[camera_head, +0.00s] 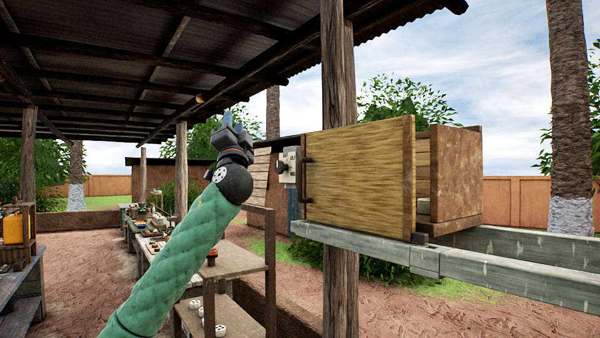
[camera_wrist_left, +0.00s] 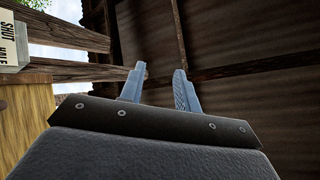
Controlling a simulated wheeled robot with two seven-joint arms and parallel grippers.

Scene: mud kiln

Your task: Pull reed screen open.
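The reed screen (camera_head: 360,175) is a yellow reed panel in a wooden frame, with a dark upright handle (camera_head: 306,175) on its left edge. It stands upright at the front left of a brown wooden box (camera_head: 455,175); a gap shows between its right edge and the box's right wall. My left gripper (camera_head: 230,122) is raised to the left of the handle, apart from it, fingers pointing up. In the left wrist view the two fingers (camera_wrist_left: 160,72) are apart with nothing between them. A yellowish panel, likely the screen, shows at lower left (camera_wrist_left: 25,115). My right gripper is out of view.
A wooden post (camera_head: 339,80) rises behind the screen. Grey beams (camera_head: 480,270) run under the box to the right. A pale switch-like box (camera_head: 290,163) sits beside the handle. A wooden shelf (camera_head: 235,262) stands below my left arm. A lettered sign (camera_wrist_left: 10,42) shows in the wrist view.

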